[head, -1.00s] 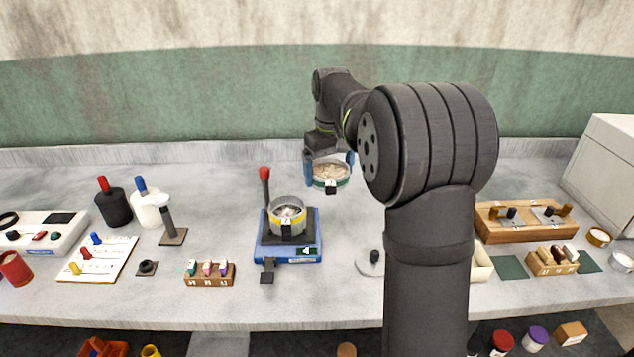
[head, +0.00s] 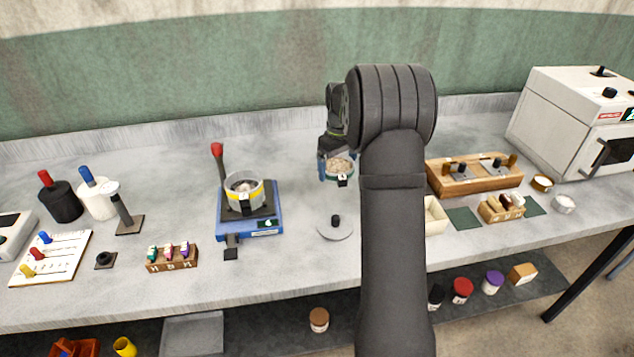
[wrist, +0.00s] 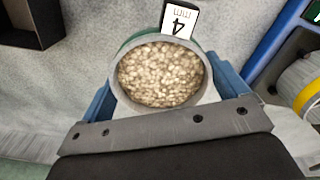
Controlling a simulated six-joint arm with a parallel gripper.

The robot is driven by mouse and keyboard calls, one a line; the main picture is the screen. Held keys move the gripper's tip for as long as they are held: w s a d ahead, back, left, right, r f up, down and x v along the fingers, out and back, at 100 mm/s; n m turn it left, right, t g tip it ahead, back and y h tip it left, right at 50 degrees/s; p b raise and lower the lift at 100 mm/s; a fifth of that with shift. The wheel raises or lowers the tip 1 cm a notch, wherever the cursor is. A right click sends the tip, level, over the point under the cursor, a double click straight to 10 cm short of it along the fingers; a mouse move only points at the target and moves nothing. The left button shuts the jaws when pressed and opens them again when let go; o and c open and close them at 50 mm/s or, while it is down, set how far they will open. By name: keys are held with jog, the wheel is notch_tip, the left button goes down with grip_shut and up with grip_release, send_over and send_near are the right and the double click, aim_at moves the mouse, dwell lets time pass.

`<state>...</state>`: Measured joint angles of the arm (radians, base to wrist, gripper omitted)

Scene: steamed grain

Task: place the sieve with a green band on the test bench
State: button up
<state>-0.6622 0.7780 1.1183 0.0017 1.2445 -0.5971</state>
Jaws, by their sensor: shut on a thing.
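The sieve with a green band (head: 341,169) is a round metal ring filled with pale grain and carries a small "4 mm" tag. My gripper (head: 337,163) is shut on it, with one blue finger on each side. In the wrist view the sieve (wrist: 160,76) sits roughly level between the fingers, its green band showing along the rim. It is over the rear middle of the grey bench (head: 290,280); its exact height above the surface is hard to tell. My arm hides part of the bench.
A sieve with a yellow band (head: 244,190) sits on a blue device (head: 262,227) to the left. A round grey lid (head: 334,231) lies in front of the held sieve. A wooden rack (head: 474,177) and white oven (head: 575,125) stand right. Bare bench lies between device and lid.

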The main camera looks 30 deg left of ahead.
send_over(317, 190)
notch_tip(317, 190, down, 4)
jog(key=shift+r, duration=0.1)
jog(key=shift+f, duration=1.95)
jog(key=shift+f, duration=0.1)
jog(key=o, duration=0.8)
notch_tip(317, 190, up, 12)
